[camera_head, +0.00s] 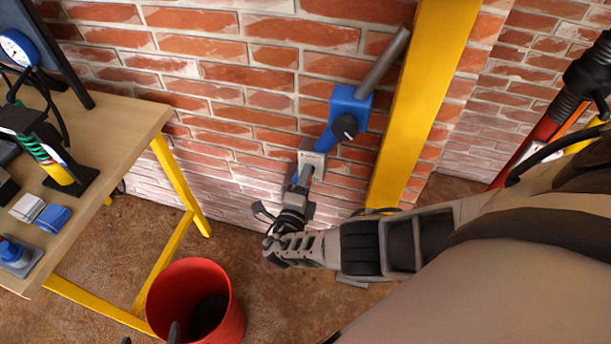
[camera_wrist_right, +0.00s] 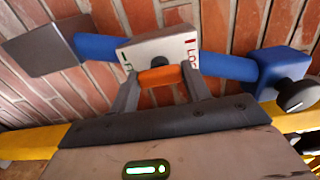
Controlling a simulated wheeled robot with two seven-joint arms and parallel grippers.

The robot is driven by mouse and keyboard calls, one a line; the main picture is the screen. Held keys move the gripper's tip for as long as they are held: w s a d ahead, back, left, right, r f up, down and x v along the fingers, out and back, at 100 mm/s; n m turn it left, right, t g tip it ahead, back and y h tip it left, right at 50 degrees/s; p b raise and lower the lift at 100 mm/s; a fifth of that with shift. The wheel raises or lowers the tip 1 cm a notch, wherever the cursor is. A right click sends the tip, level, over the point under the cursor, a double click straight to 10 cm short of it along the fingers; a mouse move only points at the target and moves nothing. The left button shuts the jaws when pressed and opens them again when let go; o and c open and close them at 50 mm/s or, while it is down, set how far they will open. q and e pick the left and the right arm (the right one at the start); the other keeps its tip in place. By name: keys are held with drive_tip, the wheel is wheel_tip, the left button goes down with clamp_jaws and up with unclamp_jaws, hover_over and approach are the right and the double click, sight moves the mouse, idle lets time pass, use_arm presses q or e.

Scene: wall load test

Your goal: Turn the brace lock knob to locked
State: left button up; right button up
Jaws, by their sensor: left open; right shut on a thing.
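The brace is a blue tube (camera_wrist_right: 228,66) set aslant in front of the brick wall, carrying a pale grey lock box (camera_wrist_right: 150,50). The box also shows in the head view (camera_head: 313,158). Its lettering is partly readable, with "LOC" at the right end. The orange lock knob (camera_wrist_right: 160,77) is a bar on the box's near face. My right gripper (camera_wrist_right: 160,85) is shut on it, one finger at each end; this gripper also shows in the head view (camera_head: 300,184). Where the knob points is hard to tell.
A blue block with a black knob (camera_head: 346,127) sits further up the brace, beside a yellow post (camera_head: 420,100). A wooden workbench (camera_head: 120,125) with a gauge and tools stands at left. A red bucket (camera_head: 228,318) is on the floor in front.

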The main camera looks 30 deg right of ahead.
drive_tip(key=shift+a, duration=0.1)
idle(0.4)
drive_tip(key=o, duration=1)
drive_tip(key=shift+c, duration=0.2)
use_arm(q)
drive_tip(key=shift+a, duration=0.1)
use_arm(e)
drive_tip(key=shift+o, duration=0.2)
use_arm(q)
drive_tip(key=shift+s, duration=0.1)
